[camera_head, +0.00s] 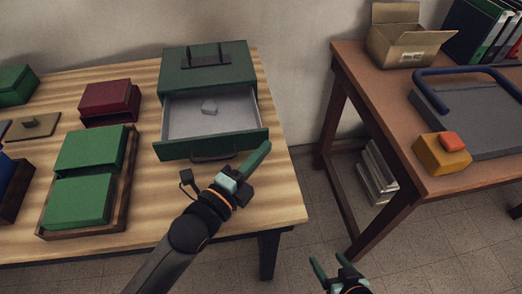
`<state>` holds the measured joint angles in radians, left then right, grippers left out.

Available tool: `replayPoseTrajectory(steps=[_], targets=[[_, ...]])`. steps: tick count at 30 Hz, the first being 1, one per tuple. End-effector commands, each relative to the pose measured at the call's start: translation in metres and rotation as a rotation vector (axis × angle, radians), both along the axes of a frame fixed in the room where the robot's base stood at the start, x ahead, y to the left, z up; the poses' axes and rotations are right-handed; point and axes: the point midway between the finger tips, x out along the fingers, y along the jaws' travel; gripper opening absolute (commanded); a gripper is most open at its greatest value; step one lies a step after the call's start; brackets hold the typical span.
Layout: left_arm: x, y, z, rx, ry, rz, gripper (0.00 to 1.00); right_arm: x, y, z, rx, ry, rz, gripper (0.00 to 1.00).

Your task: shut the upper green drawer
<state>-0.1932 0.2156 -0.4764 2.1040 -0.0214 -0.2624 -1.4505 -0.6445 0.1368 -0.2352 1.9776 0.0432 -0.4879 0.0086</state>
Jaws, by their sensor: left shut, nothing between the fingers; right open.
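The green drawer cabinet (205,73) stands on the striped wooden table near its back right. Its drawer (180,150) is pulled out toward me, with a grey interior and a dark handle (212,156) on the front. My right gripper (330,268) is open and empty, low at the bottom of the view, off the table.
A wooden tray (126,185) with two green boxes stands left of the drawer, and a dark red box (109,101) behind it. A brown table (420,184) on the right holds a cardboard box (396,45) and a yellow block (437,158). A floor gap separates the tables.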

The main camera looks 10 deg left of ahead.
Motion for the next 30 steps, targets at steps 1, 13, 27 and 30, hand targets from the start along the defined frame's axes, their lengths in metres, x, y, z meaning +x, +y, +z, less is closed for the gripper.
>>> replayPoseTrajectory(steps=[1,13,27,30], targets=[[0.002,0.001,0.001,0.001,-0.002,0.0,0.0,0.0,0.0,0.001,-0.001,0.0,0.0,0.75],[0.064,0.019,0.002,0.007,-0.005,0.001,0.0,0.002,-0.008,0.01,-0.011,-0.012,-0.013,0.75],[0.136,0.04,0.0,0.003,-0.001,0.001,0.0,-0.003,-0.008,0.001,-0.013,0.004,-0.012,0.75],[0.142,0.041,0.0,0.002,-0.001,0.0,0.0,-0.003,-0.008,0.0,-0.012,0.007,-0.011,0.75]])
